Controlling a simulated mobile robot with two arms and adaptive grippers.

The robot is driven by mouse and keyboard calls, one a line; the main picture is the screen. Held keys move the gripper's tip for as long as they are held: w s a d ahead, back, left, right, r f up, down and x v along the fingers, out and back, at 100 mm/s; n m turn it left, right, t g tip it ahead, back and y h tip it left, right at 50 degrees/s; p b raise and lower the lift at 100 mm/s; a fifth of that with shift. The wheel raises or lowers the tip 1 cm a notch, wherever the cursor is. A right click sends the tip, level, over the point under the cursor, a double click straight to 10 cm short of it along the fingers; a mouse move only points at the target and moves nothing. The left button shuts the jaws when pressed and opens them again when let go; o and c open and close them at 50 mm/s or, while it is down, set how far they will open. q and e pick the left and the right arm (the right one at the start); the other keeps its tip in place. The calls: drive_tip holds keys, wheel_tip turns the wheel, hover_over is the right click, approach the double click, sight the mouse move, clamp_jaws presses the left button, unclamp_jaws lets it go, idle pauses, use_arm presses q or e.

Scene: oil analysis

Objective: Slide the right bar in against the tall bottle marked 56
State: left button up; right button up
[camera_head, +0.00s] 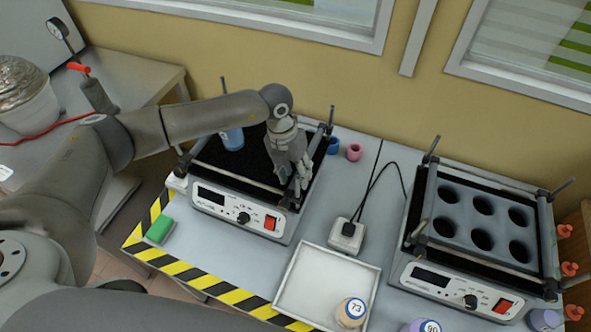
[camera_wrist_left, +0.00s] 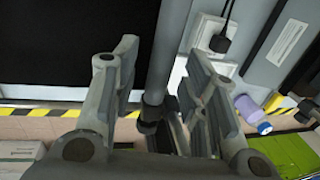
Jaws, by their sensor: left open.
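The tall bottle (camera_head: 232,138), bluish, stands on the black mat of the left shaker (camera_head: 225,202), near its back; its number cannot be read. The right bar (camera_head: 319,146) runs along the right side of that shaker, apart from the bottle. My left gripper (camera_head: 299,188) is open at the front end of this bar. In the left wrist view the dark bar (camera_wrist_left: 161,62) comes down between the two spread fingers of my left gripper (camera_wrist_left: 160,75), with a knob at its near end. Contact cannot be told. My right gripper is not in view.
A second shaker (camera_head: 430,278) with a holed rack stands at the right. A white tray (camera_head: 300,285) holds a bottle marked 73 (camera_head: 352,312). Blue and pink pieces (camera_head: 354,152) lie behind the left shaker's right side.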

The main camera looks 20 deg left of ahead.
use_arm(q)
drive_tip(key=shift+f, duration=0.25)
clamp_jaws()
drive_tip(key=shift+w+a, duration=0.1)
drive_tip(key=shift+a, duration=0.3)
drive_tip(key=a+b, duration=0.1)
drive_tip(key=a, duration=0.3)
drive_tip(key=a+b, duration=0.1)
drive_tip(key=a, duration=0.3)
drive_tip(key=w+a+b, duration=0.1)
drive_tip(key=a+b, duration=0.1)
drive_tip(key=a, duration=0.1)
drive_tip(key=shift+a, duration=0.4)
unclamp_jaws()
drive_tip(key=shift+s, duration=0.1)
